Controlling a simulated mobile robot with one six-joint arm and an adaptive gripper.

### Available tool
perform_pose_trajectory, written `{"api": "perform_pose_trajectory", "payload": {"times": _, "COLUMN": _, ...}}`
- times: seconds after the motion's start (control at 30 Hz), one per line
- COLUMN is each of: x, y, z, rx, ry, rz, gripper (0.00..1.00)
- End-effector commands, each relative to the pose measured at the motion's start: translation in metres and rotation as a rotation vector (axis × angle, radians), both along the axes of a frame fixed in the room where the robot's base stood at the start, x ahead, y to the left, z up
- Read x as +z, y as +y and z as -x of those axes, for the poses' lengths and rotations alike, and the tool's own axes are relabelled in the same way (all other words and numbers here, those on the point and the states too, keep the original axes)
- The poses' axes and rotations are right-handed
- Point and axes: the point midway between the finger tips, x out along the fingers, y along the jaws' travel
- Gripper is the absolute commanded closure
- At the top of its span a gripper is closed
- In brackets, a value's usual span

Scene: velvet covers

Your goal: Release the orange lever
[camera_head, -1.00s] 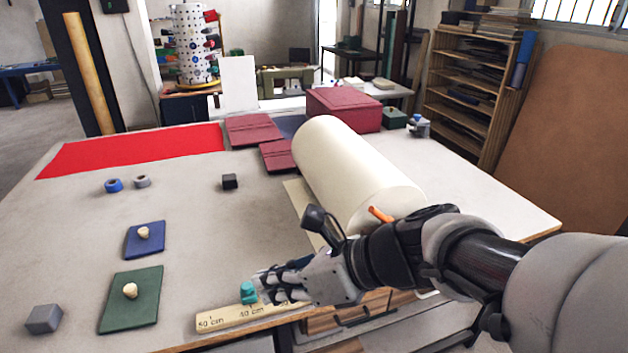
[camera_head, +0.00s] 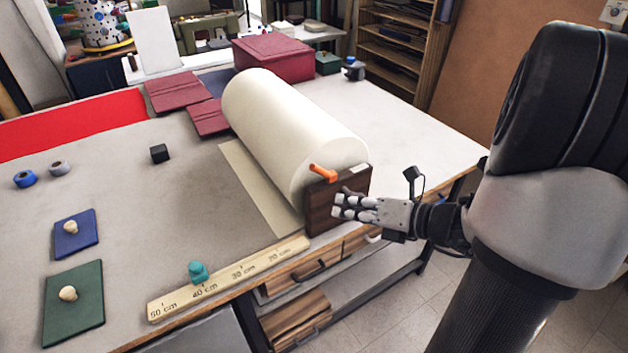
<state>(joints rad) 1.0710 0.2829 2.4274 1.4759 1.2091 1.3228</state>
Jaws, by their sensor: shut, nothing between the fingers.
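The orange lever (camera_head: 323,173) sticks out at the top of a dark wooden end block (camera_head: 325,205), at the near end of a large cream roll (camera_head: 288,130). It points up and to the left. My gripper (camera_head: 334,207) is shut and empty. Its fingertips are in front of the block, a little below and to the right of the lever, and appear apart from the lever. I cannot tell whether the fingers touch the block.
A wooden ruler (camera_head: 230,279) with a teal slider (camera_head: 198,271) lies along the table's front edge. Blue (camera_head: 75,234) and green (camera_head: 73,304) covers with pale knobs lie at left. A small black cube (camera_head: 159,153) stands mid-table.

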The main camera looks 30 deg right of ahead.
Motion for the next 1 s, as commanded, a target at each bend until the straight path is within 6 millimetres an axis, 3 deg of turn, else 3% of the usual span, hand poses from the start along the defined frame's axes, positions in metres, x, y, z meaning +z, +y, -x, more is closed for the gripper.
{"api": "perform_pose_trajectory", "payload": {"times": 0.33, "x": -0.006, "y": 0.006, "z": -0.012, "rx": 0.005, "ry": 0.000, "rz": 0.002, "gripper": 1.00}}
{"api": "perform_pose_trajectory", "payload": {"times": 0.77, "x": -0.039, "y": 0.041, "z": -0.086, "rx": 0.007, "ry": 0.000, "rz": 0.001, "gripper": 1.00}}
{"api": "perform_pose_trajectory", "payload": {"times": 1.0, "x": -0.013, "y": 0.017, "z": -0.093, "rx": 0.001, "ry": -0.002, "rz": 0.003, "gripper": 1.00}}
